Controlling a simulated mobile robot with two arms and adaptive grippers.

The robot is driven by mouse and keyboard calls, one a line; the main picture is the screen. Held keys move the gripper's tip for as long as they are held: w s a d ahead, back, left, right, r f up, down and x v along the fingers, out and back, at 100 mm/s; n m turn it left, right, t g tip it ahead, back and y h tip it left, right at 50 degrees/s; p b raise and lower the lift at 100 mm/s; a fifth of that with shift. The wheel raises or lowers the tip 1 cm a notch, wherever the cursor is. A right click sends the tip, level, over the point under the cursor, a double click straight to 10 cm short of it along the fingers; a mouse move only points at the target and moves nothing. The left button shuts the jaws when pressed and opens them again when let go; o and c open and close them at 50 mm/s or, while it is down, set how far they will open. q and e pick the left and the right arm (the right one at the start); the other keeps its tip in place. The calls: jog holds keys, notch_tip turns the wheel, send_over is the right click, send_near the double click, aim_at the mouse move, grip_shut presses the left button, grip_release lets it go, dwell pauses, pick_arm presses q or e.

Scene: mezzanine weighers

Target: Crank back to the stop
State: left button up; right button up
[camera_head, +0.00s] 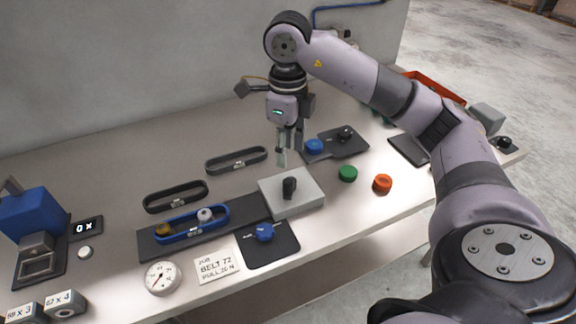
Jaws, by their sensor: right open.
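A light grey block (308,197) with an upright black knob or handle (289,188) on top stands at the right end of a dark strip (245,207). I cannot tell for sure whether this handle is the crank. On the strip's left part a blue belt (185,236) loops around a brass pulley (164,229) and a pale pulley (204,215). A blue knob (265,232) sits on a dark plate (280,250) in front of the block. My right gripper (282,158) points down above and behind the black handle, open and apart from it. My left gripper is out of view.
Two dark belts (176,196) (236,160) lie behind the strip. Green (347,173) and orange (382,183) knobs stand right of the block. A blue machine (32,217) stands left.

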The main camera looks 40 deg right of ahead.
jog(key=shift+r, duration=0.95)
